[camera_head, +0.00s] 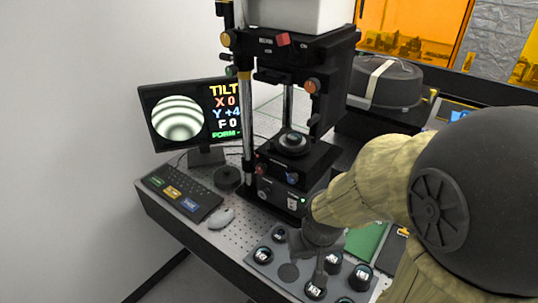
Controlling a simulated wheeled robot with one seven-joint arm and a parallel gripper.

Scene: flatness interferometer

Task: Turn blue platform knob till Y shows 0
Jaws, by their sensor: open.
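The blue platform knob (292,178) is on the front of the black platform at the foot of the interferometer (300,90). A red knob (262,169) is to its left. The monitor (190,112) shows striped curved fringes in a circle and the text TILT, X 0, Y +4, F 0, FORM -. My gripper (318,274) points down over the front part of the table, below and to the right of the blue knob and apart from it. It is open and I see nothing held in it. Its fingertips are small and partly hidden.
A grey tray (289,271) with several round black-rimmed pieces lies under my gripper. A keyboard (182,198), a mouse (221,218) and a green mat (367,243) are on the perforated table. A round black case (388,84) stands behind. My arm covers the right side.

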